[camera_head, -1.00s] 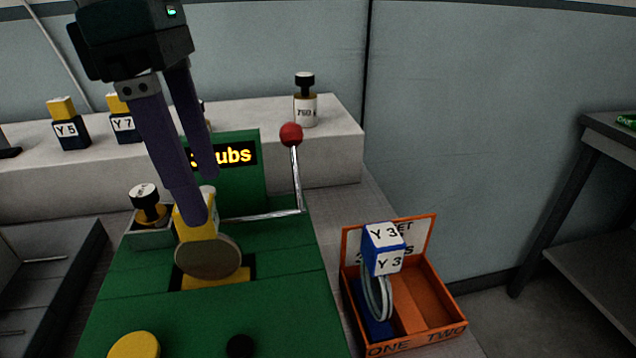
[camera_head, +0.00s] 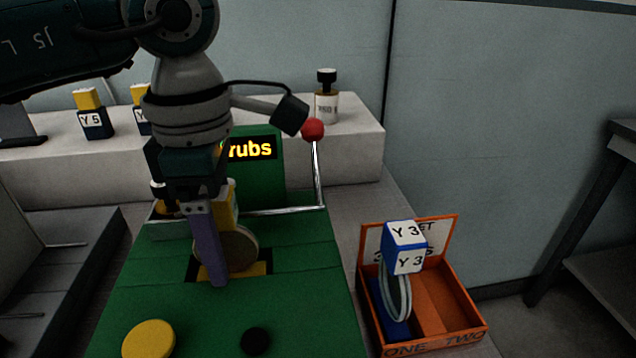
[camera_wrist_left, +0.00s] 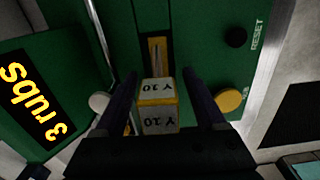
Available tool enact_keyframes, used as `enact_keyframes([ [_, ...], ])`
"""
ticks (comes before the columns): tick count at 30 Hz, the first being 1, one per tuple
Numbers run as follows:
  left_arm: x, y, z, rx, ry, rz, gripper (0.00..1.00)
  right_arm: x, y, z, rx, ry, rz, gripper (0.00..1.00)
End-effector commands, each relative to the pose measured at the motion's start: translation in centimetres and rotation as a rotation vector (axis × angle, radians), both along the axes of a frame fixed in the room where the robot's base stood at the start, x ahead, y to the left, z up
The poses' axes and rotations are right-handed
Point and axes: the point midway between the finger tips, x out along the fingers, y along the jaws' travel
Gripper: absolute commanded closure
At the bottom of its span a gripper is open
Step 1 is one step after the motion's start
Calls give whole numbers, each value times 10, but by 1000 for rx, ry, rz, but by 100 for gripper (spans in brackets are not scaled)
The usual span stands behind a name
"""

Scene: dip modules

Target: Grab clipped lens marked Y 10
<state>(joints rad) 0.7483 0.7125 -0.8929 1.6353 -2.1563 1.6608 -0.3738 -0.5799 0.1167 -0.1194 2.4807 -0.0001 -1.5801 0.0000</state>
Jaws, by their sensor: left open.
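The clipped lens marked Y 10 stands in a slot of the green machine (camera_head: 300,300). In the head view its round lens (camera_head: 241,250) and part of its yellow clip (camera_head: 231,203) show behind my finger. In the left wrist view the clip's block (camera_wrist_left: 158,105) bears "Y 10" on two white faces. My left gripper (camera_wrist_left: 158,74) is open, with one finger on each side of the block and gaps between. In the head view my left gripper (camera_head: 216,280) comes down over the clip, and one finger hides part of it. My right gripper is not in view.
An orange two-slot box (camera_head: 448,300) at the right holds a blue clip marked Y 3 (camera_head: 404,247). A red-knobbed lever (camera_head: 313,130) rises at the machine's back right. A bottle (camera_head: 327,100) and a Y 5 clip (camera_head: 93,115) stand on the back ledge.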

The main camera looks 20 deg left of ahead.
Motion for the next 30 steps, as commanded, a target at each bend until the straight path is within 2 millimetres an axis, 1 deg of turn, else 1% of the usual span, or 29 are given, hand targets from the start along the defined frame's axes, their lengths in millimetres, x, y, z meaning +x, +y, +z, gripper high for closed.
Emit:
enact_keyframes([
  [4, 0, 0, 0, 0, 0, 0, 29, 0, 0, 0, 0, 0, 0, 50],
  [23, 0, 0, 1, -1, 0, 0, 100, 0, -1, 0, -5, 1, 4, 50],
  [30, 0, 0, 1, -1, 0, 0, 100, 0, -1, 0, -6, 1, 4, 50],
])
